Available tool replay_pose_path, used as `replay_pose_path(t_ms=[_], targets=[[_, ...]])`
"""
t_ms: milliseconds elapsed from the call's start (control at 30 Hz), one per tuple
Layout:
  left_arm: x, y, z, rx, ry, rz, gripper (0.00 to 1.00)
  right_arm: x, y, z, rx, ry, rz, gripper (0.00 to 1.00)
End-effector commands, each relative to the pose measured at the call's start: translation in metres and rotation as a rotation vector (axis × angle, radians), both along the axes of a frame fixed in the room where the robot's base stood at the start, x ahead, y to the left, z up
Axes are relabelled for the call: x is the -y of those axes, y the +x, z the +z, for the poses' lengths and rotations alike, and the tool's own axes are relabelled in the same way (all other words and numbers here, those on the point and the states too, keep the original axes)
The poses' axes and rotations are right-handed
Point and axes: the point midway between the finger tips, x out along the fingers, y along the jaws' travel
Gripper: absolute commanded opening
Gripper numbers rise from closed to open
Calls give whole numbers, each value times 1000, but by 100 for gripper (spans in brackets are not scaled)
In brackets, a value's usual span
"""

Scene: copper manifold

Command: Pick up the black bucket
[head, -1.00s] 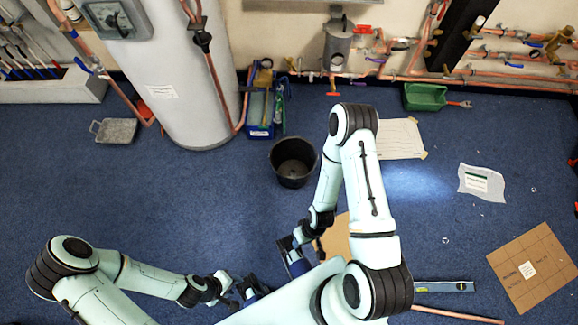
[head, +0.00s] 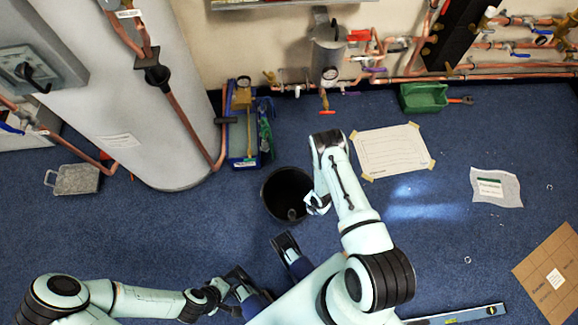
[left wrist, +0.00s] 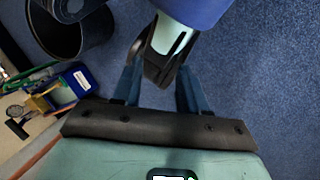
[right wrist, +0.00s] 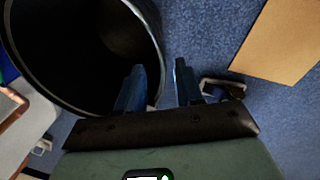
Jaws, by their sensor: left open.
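The black bucket (head: 288,194) stands upright on the blue carpet, ahead of my base. It shows at the upper left of the left wrist view (left wrist: 75,35) and fills much of the left of the right wrist view (right wrist: 80,50). My right gripper (right wrist: 158,88) is at the bucket's near right rim, fingers apart. One finger overlaps the bucket and the other is outside; contact is unclear. In the head view my right arm partly hides it. My left gripper (head: 222,288) is open and empty, low and left of the bucket, close to my base.
A blue tool tray (head: 244,150) and a grey tank (head: 120,130) stand behind and left of the bucket. Copper pipes (head: 450,75) and a green tray (head: 424,97) line the wall. A taped sheet (head: 392,150) lies to the right. Carpet left of the bucket is clear.

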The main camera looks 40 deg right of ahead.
Motion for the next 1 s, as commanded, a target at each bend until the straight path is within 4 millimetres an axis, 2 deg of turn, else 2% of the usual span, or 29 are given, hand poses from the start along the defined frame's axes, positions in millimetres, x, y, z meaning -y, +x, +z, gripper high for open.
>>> replay_pose_path(t_ms=[33,100,333,600,900,933,1000], targets=[[-1,4,-6,9,4,4,43,0,0,-12,0,1,-1,36],[-4,9,-9,24,11,10,43,0,2,-21,0,0,-1,36],[-8,18,-16,50,23,20,43,-1,4,-36,1,1,-3,36],[-18,40,-35,108,50,45,43,-3,8,-75,0,0,-4,36],[-20,45,-36,120,56,49,43,-4,10,-80,1,1,-3,36],[-20,45,-36,120,56,49,43,-4,10,-80,1,1,-3,33],[-20,45,-36,120,56,49,43,-4,10,-80,1,1,-3,10]])
